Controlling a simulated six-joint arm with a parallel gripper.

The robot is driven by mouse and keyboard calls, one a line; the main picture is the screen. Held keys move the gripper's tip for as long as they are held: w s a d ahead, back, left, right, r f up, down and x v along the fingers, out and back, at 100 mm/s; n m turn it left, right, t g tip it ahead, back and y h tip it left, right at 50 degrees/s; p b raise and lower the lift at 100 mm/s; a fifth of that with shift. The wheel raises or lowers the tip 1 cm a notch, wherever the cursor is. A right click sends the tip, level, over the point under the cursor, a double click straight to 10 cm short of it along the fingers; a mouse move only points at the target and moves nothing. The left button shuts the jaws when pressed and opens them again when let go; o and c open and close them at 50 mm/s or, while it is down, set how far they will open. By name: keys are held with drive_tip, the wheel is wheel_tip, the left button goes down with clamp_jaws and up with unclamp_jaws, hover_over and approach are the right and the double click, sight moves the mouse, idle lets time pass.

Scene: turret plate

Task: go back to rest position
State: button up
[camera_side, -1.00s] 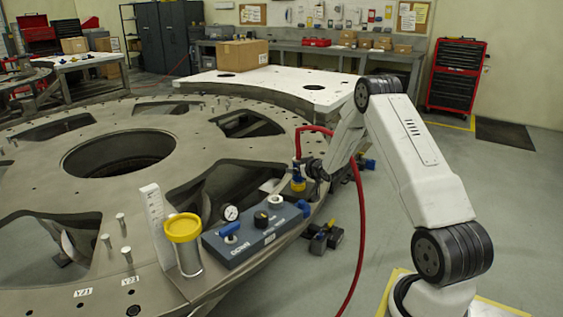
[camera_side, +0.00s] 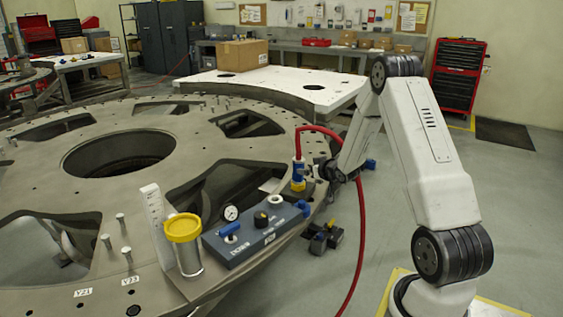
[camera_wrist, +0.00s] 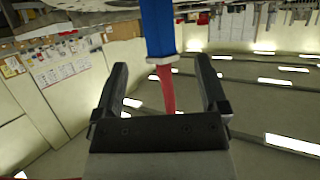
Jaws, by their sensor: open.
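My gripper (camera_side: 324,170) is just right of the blue hose fitting (camera_side: 298,172) in the side view, with a gap between them. The fitting stands upright in a yellow-collared socket at the right edge of the turret plate (camera_side: 190,105). A red hose (camera_side: 362,222) arches from its top and drops to the floor. In the wrist view my gripper (camera_wrist: 161,66) has its two fingers spread wide. The blue fitting (camera_wrist: 158,28) and red hose (camera_wrist: 167,90) show beyond and between the fingers, not clasped.
A grey-blue block (camera_side: 256,233) with a gauge and a blue handle lies on the plate's front edge. A yellow-lidded jar (camera_side: 185,242) stands to its left. Dark clamp parts (camera_side: 325,236) sit right of the block. Open floor lies to the right.

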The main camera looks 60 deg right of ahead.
drive_tip(key=a+r+n+g+y, duration=0.2)
drive_tip(key=a+g+y, duration=0.15)
drive_tip(key=a, duration=1.55)
drive_tip(key=s+a+n+g+y, duration=0.1)
drive_tip(key=s+a+g, duration=0.2)
drive_tip(key=s+a, duration=0.4)
drive_tip(key=s+a+r+n+g+y, duration=0.1)
drive_tip(key=s+a+n+g, duration=0.1)
drive_tip(key=s+a, duration=0.5)
drive_tip(key=a+g, duration=0.1)
drive_tip(key=a, duration=0.3)
drive_tip(key=shift+a, duration=0.35)
drive_tip(key=shift+y, duration=0.25)
drive_tip(key=shift+o, duration=0.5)
